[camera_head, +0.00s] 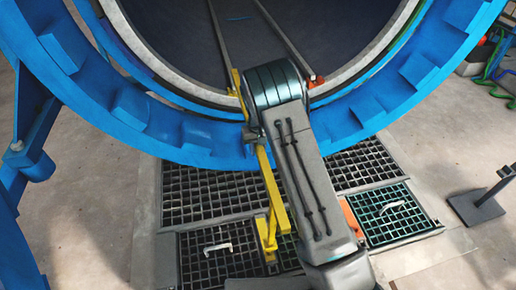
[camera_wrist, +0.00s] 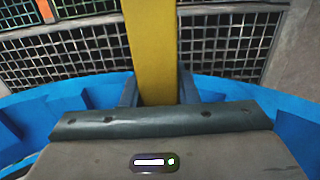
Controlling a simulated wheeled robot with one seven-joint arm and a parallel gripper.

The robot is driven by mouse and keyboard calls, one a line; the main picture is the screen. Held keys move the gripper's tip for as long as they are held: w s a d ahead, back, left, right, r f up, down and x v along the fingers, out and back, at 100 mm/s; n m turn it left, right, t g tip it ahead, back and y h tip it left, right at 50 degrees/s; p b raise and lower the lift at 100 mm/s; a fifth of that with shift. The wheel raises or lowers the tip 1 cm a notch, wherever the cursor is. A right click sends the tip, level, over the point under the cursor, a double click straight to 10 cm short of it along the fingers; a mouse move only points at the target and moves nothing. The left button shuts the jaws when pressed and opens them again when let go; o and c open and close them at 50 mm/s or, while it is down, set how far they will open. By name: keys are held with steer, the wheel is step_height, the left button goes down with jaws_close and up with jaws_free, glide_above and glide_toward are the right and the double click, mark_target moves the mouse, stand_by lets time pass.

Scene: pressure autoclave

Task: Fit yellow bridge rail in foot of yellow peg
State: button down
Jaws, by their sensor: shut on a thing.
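The yellow bridge rail (camera_head: 272,185) is a long bar running from beside my arm at the vessel rim down over the floor grating. In the wrist view the yellow bar (camera_wrist: 151,45) stands between the two dark fingers of my gripper (camera_wrist: 156,92), which is shut on it. A yellow upright piece, seemingly the yellow peg (camera_head: 265,233), shows at the bar's lower end; I cannot tell whether the two are joined or only overlap. Another yellow part (camera_head: 237,83) sits at the vessel mouth, left of my arm.
The blue vessel ring (camera_head: 185,135) curves close around my arm. Floor gratings (camera_head: 205,195) with white handles lie below. An orange part (camera_head: 351,217) shows right of my arm, and another (camera_head: 316,82) at the vessel mouth. A dark stand (camera_head: 476,207) is at the right.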

steer(key=shift+f+b, duration=1.6)
steer(key=shift+f, duration=1.1)
steer(key=shift+s+f+b, duration=0.1)
steer(key=shift+f+b, duration=0.55)
steer(key=shift+f, duration=0.6)
stand_by(0.6)
steer(key=shift+r, duration=0.25)
stand_by(0.4)
steer(key=shift+r+p, duration=0.9)
steer(key=shift+r, duration=0.3)
steer(key=shift+f, duration=0.15)
stand_by(1.4)
